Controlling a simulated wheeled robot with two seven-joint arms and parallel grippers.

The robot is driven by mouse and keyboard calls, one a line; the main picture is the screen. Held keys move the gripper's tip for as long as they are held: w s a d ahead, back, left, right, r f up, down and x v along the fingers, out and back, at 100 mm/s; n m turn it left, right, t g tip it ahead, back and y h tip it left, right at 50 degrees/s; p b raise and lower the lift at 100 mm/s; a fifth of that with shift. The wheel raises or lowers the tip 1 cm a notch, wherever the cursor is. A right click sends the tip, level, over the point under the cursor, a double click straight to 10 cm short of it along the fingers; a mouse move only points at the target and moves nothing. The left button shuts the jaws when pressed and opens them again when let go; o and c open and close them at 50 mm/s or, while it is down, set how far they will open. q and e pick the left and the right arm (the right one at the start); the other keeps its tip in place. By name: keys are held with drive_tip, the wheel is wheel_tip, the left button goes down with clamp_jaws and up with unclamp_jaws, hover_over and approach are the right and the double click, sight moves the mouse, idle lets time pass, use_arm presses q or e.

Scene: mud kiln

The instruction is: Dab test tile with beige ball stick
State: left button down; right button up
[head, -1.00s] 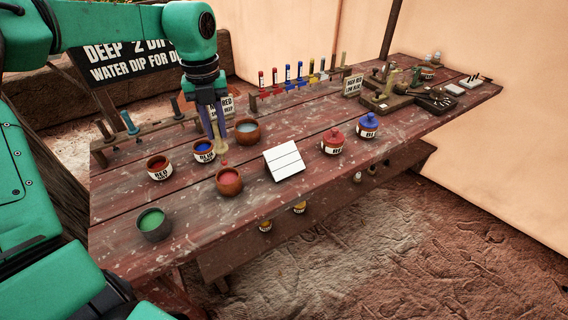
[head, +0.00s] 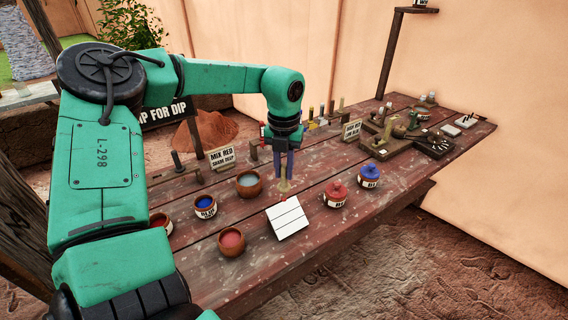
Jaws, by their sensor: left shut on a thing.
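My left gripper (head: 285,167) points down over the table and is shut on the beige ball stick (head: 284,186). The stick hangs upright, with a reddish lower end close to the far edge of the test tile. I cannot tell whether it touches the tile. The white test tile (head: 288,219) has thin dark lines across it and sits tilted on the red plank table. My right gripper is not in view.
A bowl of red (head: 231,242), a blue pot (head: 205,206) and a bowl of pale liquid (head: 248,183) stand left of the tile. Lidded red (head: 336,194) and blue (head: 369,175) jars stand right.

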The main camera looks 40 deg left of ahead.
use_arm(q)
drive_tip(key=shift+w+a+f, duration=0.15)
drive_tip(key=shift+f, duration=0.45)
drive_tip(key=shift+w+a+f, duration=0.1)
drive_tip(key=shift+f, duration=0.5)
drive_tip(key=shift+s+d+r, duration=0.15)
drive_tip(key=shift+b, duration=0.55)
